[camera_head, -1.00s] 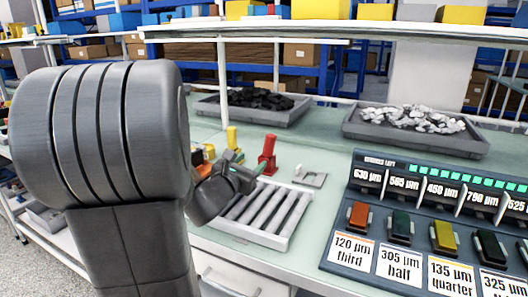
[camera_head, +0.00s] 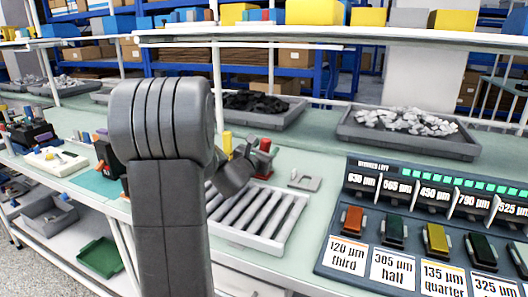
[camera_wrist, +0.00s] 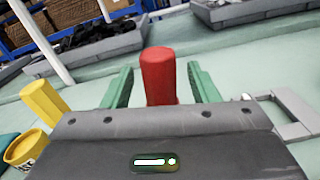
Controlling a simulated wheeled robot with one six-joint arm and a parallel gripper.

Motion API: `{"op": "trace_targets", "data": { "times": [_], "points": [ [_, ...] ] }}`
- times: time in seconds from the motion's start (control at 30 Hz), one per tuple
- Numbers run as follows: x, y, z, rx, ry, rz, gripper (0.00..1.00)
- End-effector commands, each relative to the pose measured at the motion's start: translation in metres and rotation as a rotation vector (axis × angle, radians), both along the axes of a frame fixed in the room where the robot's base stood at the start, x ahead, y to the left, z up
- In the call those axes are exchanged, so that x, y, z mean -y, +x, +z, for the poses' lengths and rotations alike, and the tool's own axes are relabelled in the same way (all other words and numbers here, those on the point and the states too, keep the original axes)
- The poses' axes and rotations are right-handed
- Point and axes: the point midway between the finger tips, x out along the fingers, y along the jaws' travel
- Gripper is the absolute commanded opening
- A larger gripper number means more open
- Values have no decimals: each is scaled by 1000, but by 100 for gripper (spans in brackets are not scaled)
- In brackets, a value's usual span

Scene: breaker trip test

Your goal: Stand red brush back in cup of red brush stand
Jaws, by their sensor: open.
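A red upright cylinder (camera_wrist: 159,76) stands between the two green fingers of my gripper (camera_wrist: 160,82) in the wrist view, with gaps at both sides. The fingers are open. In the head view the red piece (camera_head: 265,146) rises from a wider red base (camera_head: 264,173) on the green bench, behind the roller tray. My gripper (camera_head: 246,150) is close beside its upper part and partly covers it. I cannot tell whether the cylinder is the brush handle or part of the stand. Its lower end is hidden by my gripper in the wrist view.
A yellow post (camera_wrist: 45,103) and a yellow labelled pot (camera_wrist: 24,150) stand to the left. The roller tray (camera_head: 285,237) lies in front, a grey bracket (camera_head: 304,181) to the right. Trays of black (camera_head: 275,118) and white (camera_head: 352,131) lumps stand behind. A breaker panel (camera_head: 338,262) fills the right.

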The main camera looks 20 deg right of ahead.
Motion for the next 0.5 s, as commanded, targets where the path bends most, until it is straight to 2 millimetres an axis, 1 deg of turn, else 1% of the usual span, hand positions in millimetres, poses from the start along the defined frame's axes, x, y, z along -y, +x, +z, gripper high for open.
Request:
{"op": "trace_targets", "data": {
  "times": [0.07, 0.27, 0.3, 0.37, 0.5],
  "points": [
    [4, 3, 0, 0, 0, -1, 54],
    [4, 4, 0, 0, 0, 0, 54],
    [4, 4, 0, 0, 0, 0, 52],
    [4, 4, 0, 0, 0, 0, 40],
    [4, 4, 0, 0, 0, 0, 13]
  ]
}}
